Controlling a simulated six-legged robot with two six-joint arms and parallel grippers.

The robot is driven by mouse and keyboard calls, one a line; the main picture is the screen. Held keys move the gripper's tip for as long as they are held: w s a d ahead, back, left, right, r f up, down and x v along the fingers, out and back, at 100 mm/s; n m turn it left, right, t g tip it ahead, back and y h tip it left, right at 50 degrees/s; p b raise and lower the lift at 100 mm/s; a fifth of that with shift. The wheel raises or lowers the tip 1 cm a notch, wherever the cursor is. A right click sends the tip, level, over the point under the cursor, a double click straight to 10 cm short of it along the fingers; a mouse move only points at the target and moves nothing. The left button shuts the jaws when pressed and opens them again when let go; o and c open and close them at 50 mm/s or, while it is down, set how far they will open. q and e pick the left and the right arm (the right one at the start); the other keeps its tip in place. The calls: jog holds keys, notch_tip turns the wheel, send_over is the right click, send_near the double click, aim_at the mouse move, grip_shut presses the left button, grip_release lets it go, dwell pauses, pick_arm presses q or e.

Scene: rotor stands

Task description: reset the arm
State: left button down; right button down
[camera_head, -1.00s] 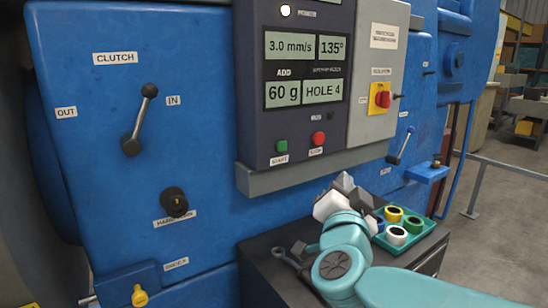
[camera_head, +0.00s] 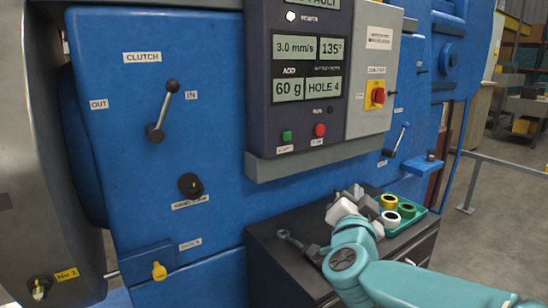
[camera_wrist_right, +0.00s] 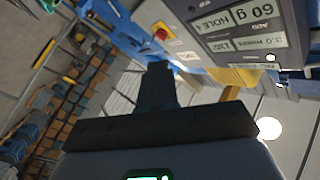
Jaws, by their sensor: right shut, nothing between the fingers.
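My right arm comes in from the lower right of the head view, teal with a white wrist. Its dark gripper (camera_head: 357,191) is over the dark cabinet top, close to the left side of the green tray in the picture. In the right wrist view the gripper's fingers (camera_wrist_right: 158,84) are together, with nothing visible between them. My left gripper is not in view.
The blue machine (camera_head: 120,110) carries a clutch lever (camera_head: 163,112) and a display panel (camera_head: 305,90). The dark cabinet (camera_head: 283,268) bears a wrench (camera_head: 290,238) and a green tray (camera_head: 418,215) with coloured rings. A grey railing (camera_head: 490,166) stands at right.

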jog(key=w+d+f+n+g, duration=0.1)
jog(key=d+f+g, duration=0.1)
jog(key=f, duration=0.7)
jog(key=w+d+f+n+g, duration=0.1)
jog(key=w+d+f, duration=0.15)
jog(key=f, duration=0.65)
jog(key=s+f+n+g+y, duration=0.25)
jog(key=s+f, duration=0.25)
jog(key=f, duration=0.8)
jog(key=s+f+n+g+y, duration=0.1)
jog(key=s+f+g, duration=0.4)
jog(key=f, duration=0.8)
jog(key=s+a+f+n+g+y, duration=0.1)
jog(key=s+a+f+g+y, duration=0.1)
jog(key=s+f, duration=0.75)
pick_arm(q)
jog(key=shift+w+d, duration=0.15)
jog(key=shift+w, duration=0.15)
pick_arm(e)
jog(key=s+a+f+g+y, duration=0.1)
jog(key=s+a+g, duration=0.1)
jog(key=s, duration=0.6)
jog(key=s+a+f+n+g+y, duration=0.1)
jog(key=s+a+g+y, duration=0.1)
jog(key=s, duration=0.7)
jog(key=a+g, duration=0.1)
jog(key=a, duration=0.1)
jog(key=shift+s+a, duration=0.15)
jog(key=shift+a, duration=0.15)
